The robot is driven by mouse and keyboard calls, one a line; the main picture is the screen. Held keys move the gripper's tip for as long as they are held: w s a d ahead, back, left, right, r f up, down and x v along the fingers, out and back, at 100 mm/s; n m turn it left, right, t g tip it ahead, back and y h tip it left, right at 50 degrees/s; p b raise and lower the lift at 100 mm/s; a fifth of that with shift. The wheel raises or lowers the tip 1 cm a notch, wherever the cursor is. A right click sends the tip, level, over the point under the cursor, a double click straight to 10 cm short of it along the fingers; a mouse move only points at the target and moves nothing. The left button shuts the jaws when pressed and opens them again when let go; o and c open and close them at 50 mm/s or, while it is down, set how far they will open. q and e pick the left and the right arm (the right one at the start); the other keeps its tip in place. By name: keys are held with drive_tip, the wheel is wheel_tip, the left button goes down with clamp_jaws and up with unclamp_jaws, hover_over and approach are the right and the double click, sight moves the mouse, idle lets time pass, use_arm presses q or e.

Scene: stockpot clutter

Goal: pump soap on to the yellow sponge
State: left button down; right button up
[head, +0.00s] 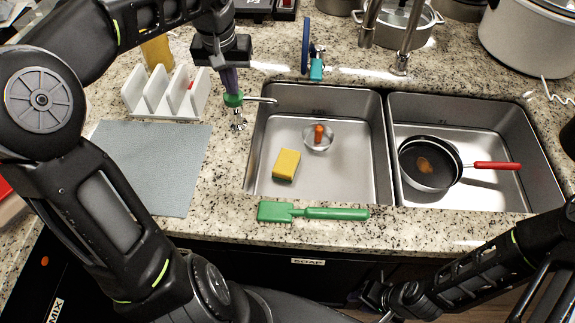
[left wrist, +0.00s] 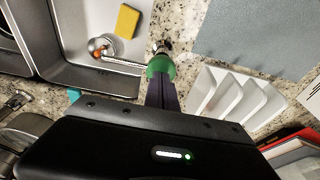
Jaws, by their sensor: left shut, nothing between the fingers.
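The yellow sponge (head: 287,162) lies in the left sink basin, and it also shows in the left wrist view (left wrist: 127,20). The soap pump has a green head (head: 233,99) and a metal spout (head: 262,100) that reaches right over the basin's back left rim. My left gripper (head: 231,90) is shut and empty, pointing down directly over the pump head. In the left wrist view its fingers meet the green head (left wrist: 160,65); I cannot tell whether they press it. No soap shows on the sponge. My right gripper (head: 372,297) is low at the front, its fingers unclear.
A small metal cup with an orange item (head: 318,138) stands in the left basin (head: 352,177). A pan (head: 430,180) with a red handle is in the right basin. A green spatula (head: 312,212) lies on the front counter. A grey mat (head: 160,160) and white rack (head: 160,95) are left.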

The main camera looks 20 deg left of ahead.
use_arm(q)
drive_tip(key=shift+f+b, duration=1.05)
drive_tip(key=shift+f, duration=0.45)
drive_tip(key=shift+r, duration=0.15)
drive_tip(key=shift+r+p, duration=1.45)
drive_tip(key=shift+r, duration=0.3)
drive_tip(key=shift+r, duration=0.15)
wheel_tip(320, 180, up, 6)
drive_tip(key=p, duration=0.4)
drive_tip(key=shift+p, duration=0.35)
